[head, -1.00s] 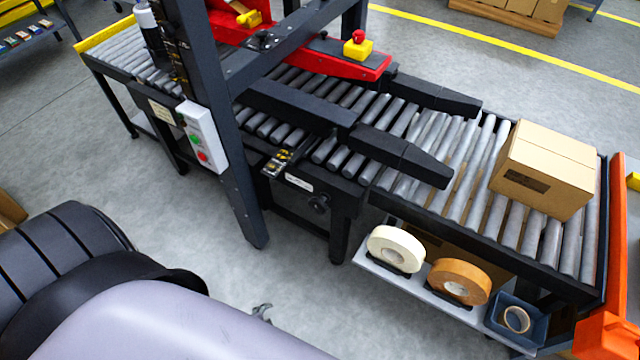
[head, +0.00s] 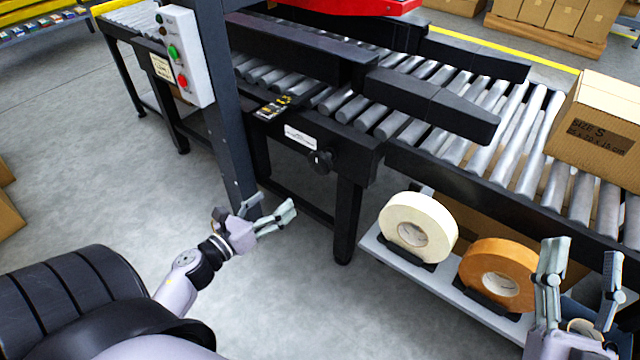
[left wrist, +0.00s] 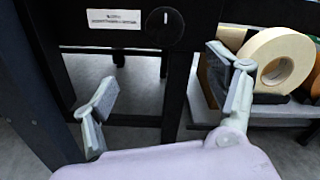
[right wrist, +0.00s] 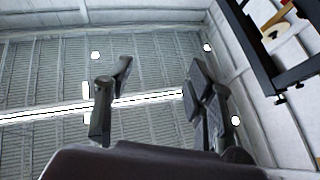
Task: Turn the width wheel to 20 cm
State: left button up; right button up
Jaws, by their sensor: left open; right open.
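The width wheel is a black knob (head: 321,160) on the front of the machine's dark frame, right of a white label plate (head: 299,136). In the left wrist view the knob (left wrist: 165,26) shows face-on with a white mark near its top. The label's text is too small to read. My left gripper (head: 291,214) is open and empty, below and left of the knob and apart from it. My right gripper (head: 582,262) is open and empty in front of the tape shelf at the right; the right wrist view shows its open fingers (right wrist: 155,90) against the ceiling.
A shelf under the conveyor holds a white tape roll (head: 418,228) and a brown one (head: 498,278). A cardboard box (head: 598,122) sits on the rollers. A control box (head: 186,56) is on the dark post (head: 222,110). The floor before the machine is clear.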

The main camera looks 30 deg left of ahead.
aim_at(316, 166)
pick_arm(q)
jog(key=shift+m+h, duration=0.3)
jog(key=shift+m, duration=0.6)
jog(key=w, duration=0.5)
jog(key=w+d+b, duration=0.1)
jog(key=w, duration=0.4)
jog(key=w+d, duration=0.1)
jog(key=w, duration=0.5)
jog(key=shift+w+r, duration=0.1)
jog(key=shift+r, duration=0.3)
jog(key=shift+w+d, duration=0.1)
jog(key=shift+w, duration=0.45)
pick_arm(e)
jog(key=s+r+t+y, duration=0.1)
jog(key=s+r+t, duration=0.2)
jog(key=s+r, duration=0.1)
jog(key=shift+s+d+r, duration=0.25)
jog(key=shift+d+r, duration=0.1)
pick_arm(q)
jog(key=shift+c, duration=0.3)
jog(key=c, duration=1.1)
pick_arm(e)
jog(key=shift+w, duration=0.15)
